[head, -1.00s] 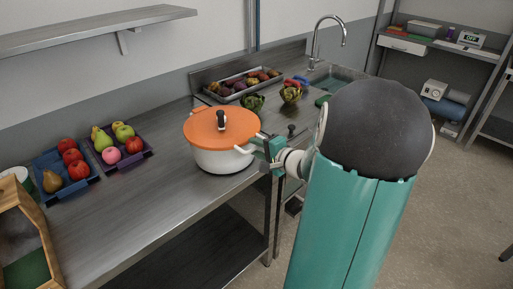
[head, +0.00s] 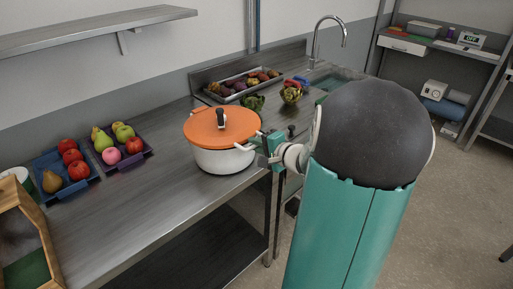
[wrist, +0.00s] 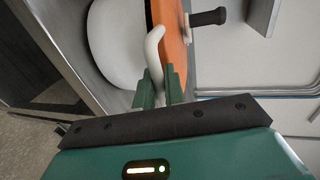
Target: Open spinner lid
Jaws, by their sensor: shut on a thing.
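The spinner looks like a white pot (head: 222,162) with an orange lid (head: 205,127), standing upright on the steel counter. A dark knob (head: 221,118) stands up from the lid's middle. My gripper (head: 266,160) is at the pot's right side. In the wrist view, my green gripper fingers (wrist: 160,90) are shut on a curved white handle (wrist: 153,50) beside the orange lid (wrist: 172,45). The lid rests on the pot, with no clear gap between them. The handle's end is hidden between the fingers.
A blue tray (head: 40,163) and a purple tray (head: 146,152) of fruit stand at the left. A metal tray (head: 209,94) of produce and loose vegetables stand behind the pot. The counter (head: 150,205) left of the pot is clear. A sink with a tap (head: 314,45) is farther back.

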